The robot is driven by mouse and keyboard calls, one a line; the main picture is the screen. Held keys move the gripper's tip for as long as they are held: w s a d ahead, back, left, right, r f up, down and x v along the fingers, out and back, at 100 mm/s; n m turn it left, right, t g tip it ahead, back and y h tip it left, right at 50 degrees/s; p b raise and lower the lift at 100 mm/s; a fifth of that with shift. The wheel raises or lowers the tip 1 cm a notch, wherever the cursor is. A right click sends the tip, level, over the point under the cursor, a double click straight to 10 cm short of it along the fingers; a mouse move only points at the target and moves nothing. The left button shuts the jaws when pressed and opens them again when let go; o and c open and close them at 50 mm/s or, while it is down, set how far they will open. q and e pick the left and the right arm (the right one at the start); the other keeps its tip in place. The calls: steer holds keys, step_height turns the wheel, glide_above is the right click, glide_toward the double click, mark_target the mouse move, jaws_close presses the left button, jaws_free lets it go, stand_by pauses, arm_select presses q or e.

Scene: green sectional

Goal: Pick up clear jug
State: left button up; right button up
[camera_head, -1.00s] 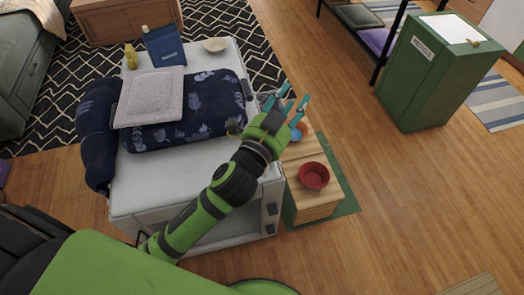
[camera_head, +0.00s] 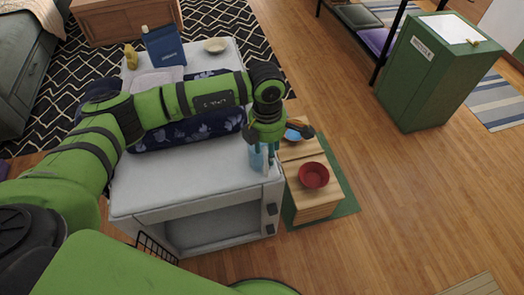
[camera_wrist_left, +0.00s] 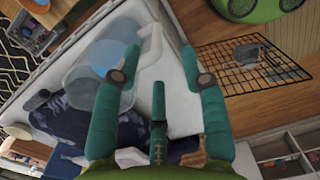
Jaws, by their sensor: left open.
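The clear jug (camera_wrist_left: 88,72) is see-through with a bluish tint, and it shows at the upper left in the left wrist view. A pale curved part at its right side looks like its handle. In the head view the jug (camera_head: 256,160) is small and partly hidden by my gripper, near the right edge of the white cabinet top (camera_head: 190,175). My left gripper (camera_head: 266,152) points down beside it, with its teal fingers apart. In the wrist view the gripper (camera_wrist_left: 160,82) is open, with one finger overlapping the jug's right side. I cannot tell whether they touch. My right gripper is not in view.
A wooden crate-like stand (camera_head: 318,208) with a red bowl (camera_head: 313,176) and a blue bowl (camera_head: 291,135) is right of the cabinet. A dark patterned cloth item (camera_head: 190,134), blue package (camera_head: 164,45), yellow bottle (camera_head: 131,57) and pale bowl (camera_head: 215,45) share the top. Its front is clear.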

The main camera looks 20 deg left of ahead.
mark_target(267, 158)
arm_select(q)
steer(key=shift+w+a+f, duration=0.1)
steer(key=shift+a+f, duration=0.1)
steer(key=shift+a, duration=0.35)
steer(key=shift+f+p, duration=0.3)
steer(key=shift+f, duration=0.05)
steer(key=f, duration=0.1)
steer(key=f+p, duration=0.1)
steer(key=f, duration=0.2)
steer(key=shift+d+f+p, duration=0.3)
steer(key=shift+p, duration=0.05)
steer(key=shift+f, duration=0.6)
steer(key=shift+w+r, duration=0.1)
steer(key=shift+w, duration=0.05)
jaws_close()
